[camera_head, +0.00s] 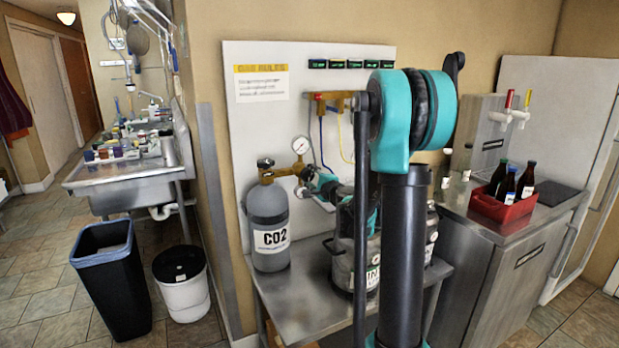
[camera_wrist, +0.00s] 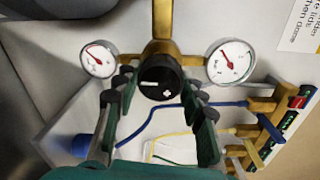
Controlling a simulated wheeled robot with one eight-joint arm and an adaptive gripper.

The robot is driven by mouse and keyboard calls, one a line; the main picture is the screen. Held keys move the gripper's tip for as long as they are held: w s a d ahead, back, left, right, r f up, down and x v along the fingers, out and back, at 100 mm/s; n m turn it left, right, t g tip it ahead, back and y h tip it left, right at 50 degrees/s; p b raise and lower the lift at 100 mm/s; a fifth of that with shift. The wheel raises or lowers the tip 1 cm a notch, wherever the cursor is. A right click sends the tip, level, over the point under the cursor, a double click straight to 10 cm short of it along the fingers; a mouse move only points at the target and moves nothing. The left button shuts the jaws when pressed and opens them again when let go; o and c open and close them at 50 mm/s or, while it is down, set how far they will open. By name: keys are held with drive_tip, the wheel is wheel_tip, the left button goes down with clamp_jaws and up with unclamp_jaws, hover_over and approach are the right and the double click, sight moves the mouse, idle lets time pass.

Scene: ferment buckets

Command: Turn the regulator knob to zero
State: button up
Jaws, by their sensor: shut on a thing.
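The regulator knob (camera_wrist: 160,82) is black and round, with a white pointer line and a small plus sign on its face. It sits on the brass regulator (camera_wrist: 162,47), between a left gauge (camera_wrist: 98,59) and a larger right gauge (camera_wrist: 231,61). My gripper (camera_wrist: 159,78) has one finger on each side of the knob and is shut on it. In the head view the regulator (camera_head: 268,172) stands on top of the grey CO2 cylinder (camera_head: 267,222), one gauge (camera_head: 301,146) faces out, and my gripper (camera_head: 306,181) reaches it from the right, hiding the knob.
A metal table (camera_head: 310,300) carries the cylinder and a steel keg (camera_head: 345,258), partly hidden by my arm. A brass manifold (camera_head: 332,97) with blue and yellow hoses hangs on the white panel (camera_head: 235,130) behind. A red crate (camera_head: 497,210) with bottles stands at right.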

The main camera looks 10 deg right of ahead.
drive_tip(key=shift+n, duration=0.3)
idle(0.4)
drive_tip(key=o, duration=1.2)
drive_tip(key=shift+c, duration=0.2)
drive_tip(key=v, duration=1.2)
